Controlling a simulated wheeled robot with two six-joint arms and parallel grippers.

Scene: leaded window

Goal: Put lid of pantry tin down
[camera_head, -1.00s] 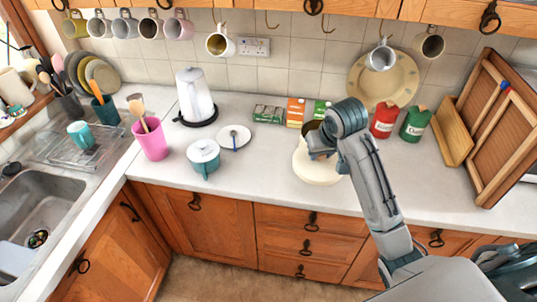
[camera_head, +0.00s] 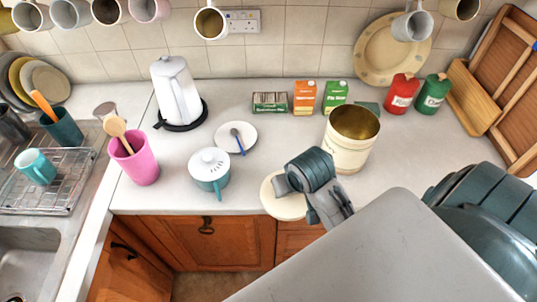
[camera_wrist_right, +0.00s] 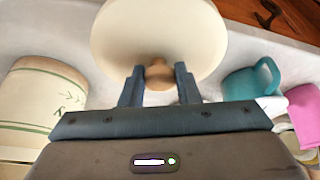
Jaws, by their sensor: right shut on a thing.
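The pantry tin (camera_head: 347,150) is cream with a golden inside and stands open on the counter. Its lid (camera_head: 272,203) is a round cream disc with a brown knob (camera_wrist_right: 158,72). My right gripper (camera_head: 284,184) is shut on the knob, with one finger on each side of it in the right wrist view. The lid is apart from the tin, to its left and nearer the counter's front edge. I cannot tell whether the lid touches the counter. The tin also shows at the left of the right wrist view (camera_wrist_right: 38,105). My left gripper is not in view.
Cartons (camera_head: 305,98) and red and green canisters (camera_head: 402,95) stand behind the tin.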

